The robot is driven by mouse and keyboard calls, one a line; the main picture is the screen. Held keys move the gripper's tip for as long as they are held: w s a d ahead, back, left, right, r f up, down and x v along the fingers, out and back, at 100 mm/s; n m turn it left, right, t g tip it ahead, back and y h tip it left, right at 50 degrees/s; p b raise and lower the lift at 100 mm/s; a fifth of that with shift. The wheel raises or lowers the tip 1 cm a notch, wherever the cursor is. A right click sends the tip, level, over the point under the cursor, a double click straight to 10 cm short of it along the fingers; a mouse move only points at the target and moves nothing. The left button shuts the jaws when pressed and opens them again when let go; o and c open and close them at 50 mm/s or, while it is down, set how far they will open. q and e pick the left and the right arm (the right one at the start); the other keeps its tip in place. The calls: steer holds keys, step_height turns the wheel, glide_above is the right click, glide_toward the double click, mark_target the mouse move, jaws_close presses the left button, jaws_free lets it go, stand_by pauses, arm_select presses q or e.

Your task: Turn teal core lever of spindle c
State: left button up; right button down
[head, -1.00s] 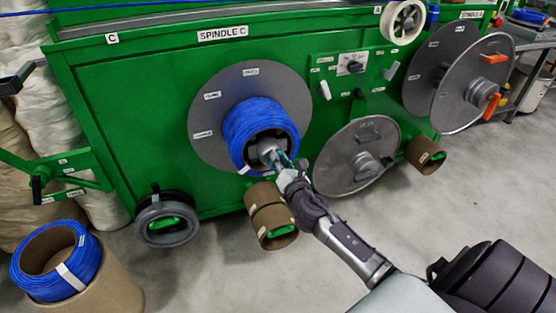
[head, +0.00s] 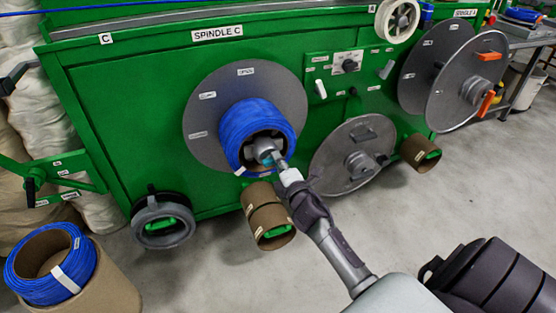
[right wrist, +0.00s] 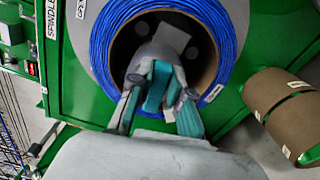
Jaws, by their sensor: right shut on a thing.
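Spindle C is a grey disc (head: 215,110) on the green machine, bearing a blue cable coil (head: 243,118). The coil also shows in the right wrist view (right wrist: 99,47), around a dark core opening with a grey hub (right wrist: 165,45). The teal core lever (right wrist: 158,88) stands out from the hub. My right gripper (head: 275,161) reaches into the coil's centre. In the right wrist view my right gripper (right wrist: 158,103) has its fingers on both sides of the lever, shut on it. The head view mostly hides the lever. My left gripper is not in view.
A removed-looking grey flange disc (head: 340,165) sits to the right, a grey ring (head: 162,222) lower left. Another blue coil (head: 35,275) rests on a cardboard drum at front left. The floor in front is clear.

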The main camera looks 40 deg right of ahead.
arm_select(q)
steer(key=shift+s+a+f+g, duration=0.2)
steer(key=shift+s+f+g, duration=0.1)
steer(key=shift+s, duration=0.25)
arm_select(e)
steer(key=shift+f+m, duration=0.2)
steer(key=shift+m, duration=0.6)
steer(key=c, duration=1.1)
jaws_free()
steer(key=v, duration=1.2)
steer(key=shift+s+d, duration=0.1)
